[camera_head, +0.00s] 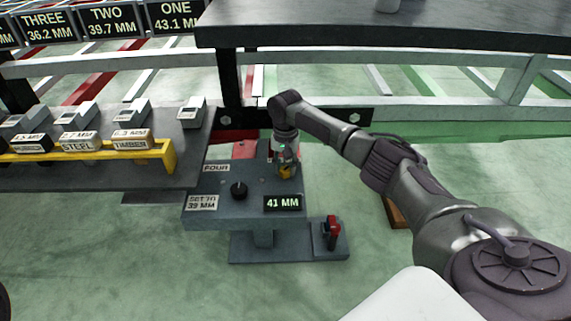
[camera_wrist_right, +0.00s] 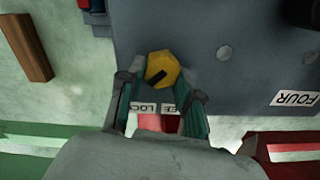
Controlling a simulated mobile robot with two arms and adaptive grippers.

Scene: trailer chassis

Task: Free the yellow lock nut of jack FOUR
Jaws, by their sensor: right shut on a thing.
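The yellow lock nut of jack FOUR (camera_wrist_right: 163,68) sits on the grey jack top, with a black mark slanting towards the lower left in the right wrist view. It shows in the head view (camera_head: 286,172) below my right gripper (camera_head: 286,163). That gripper (camera_wrist_right: 159,84) points down and is shut on the nut, a finger on each side. Two plates reading LOCK (camera_wrist_right: 143,107) and FREE (camera_wrist_right: 170,107), partly hidden, lie beside the nut between the fingers. Jack FOUR (camera_head: 240,215) has a display (camera_head: 283,203) reading 41 MM. My left gripper is not in view.
A black knob (camera_head: 239,190) and a plate reading SET TO 39 MM (camera_head: 202,203) are on the jack. A red-handled switch (camera_head: 332,232) stands at its front right. A bench (camera_head: 190,150) with labelled blocks is left. The chassis rail (camera_head: 345,116) runs close behind.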

